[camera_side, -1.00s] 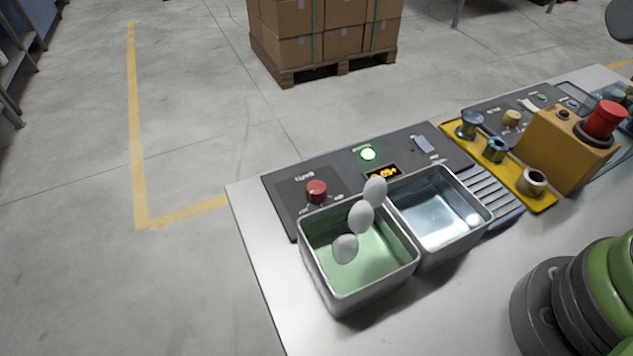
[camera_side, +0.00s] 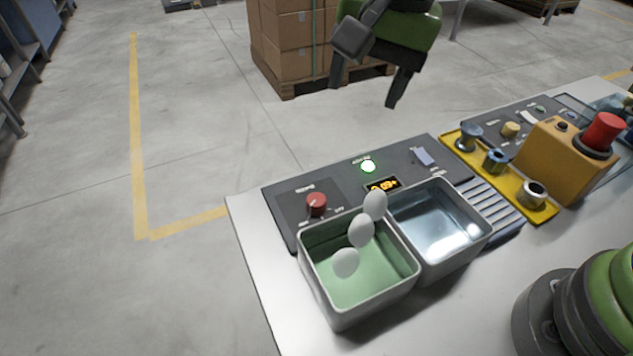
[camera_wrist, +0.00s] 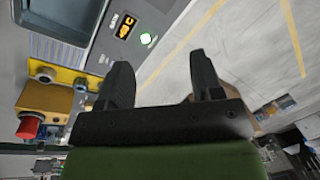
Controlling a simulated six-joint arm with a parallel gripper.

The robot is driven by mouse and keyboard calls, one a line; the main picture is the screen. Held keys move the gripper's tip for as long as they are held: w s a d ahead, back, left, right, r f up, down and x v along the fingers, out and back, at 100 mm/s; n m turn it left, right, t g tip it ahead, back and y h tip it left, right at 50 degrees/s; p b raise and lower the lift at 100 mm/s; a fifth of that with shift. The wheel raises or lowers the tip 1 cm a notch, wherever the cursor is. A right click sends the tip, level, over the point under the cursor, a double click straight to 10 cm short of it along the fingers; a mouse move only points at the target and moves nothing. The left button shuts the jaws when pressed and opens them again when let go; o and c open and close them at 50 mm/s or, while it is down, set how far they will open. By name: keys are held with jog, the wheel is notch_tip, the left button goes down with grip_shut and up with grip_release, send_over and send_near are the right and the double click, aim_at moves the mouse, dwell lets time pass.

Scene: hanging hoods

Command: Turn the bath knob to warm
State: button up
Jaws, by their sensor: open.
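The red bath knob (camera_side: 316,204) sits on the dark control panel (camera_side: 285,212) behind the green-lined bath (camera_side: 375,285). Its exact pointer setting is too small to read. A lit orange display (camera_side: 381,186) and a green lamp (camera_side: 368,166) are to its right; the display (camera_wrist: 125,27) and lamp (camera_wrist: 146,39) also show in the wrist view. My gripper (camera_side: 363,93) is open and empty, high above and beyond the panel, up and right of the knob in the side view. Its fingers (camera_wrist: 160,68) also show spread in the wrist view, where I cannot see the knob.
Three white egg-shaped pieces (camera_side: 361,230) show over the green bath. A second metal basin (camera_side: 435,222) stands right of it. A yellow plate with metal fittings (camera_side: 508,172) and an orange box with a red button (camera_side: 603,134) are farther right. Stacked cartons (camera_side: 290,45) stand behind on the floor.

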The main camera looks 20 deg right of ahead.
jog(key=m+g+h, duration=0.1)
send_near(316, 200)
jog(key=f, duration=0.9)
jog(key=shift+w+a+f, duration=0.15)
jog(key=shift+w, duration=0.15)
jog(key=c, duration=0.9)
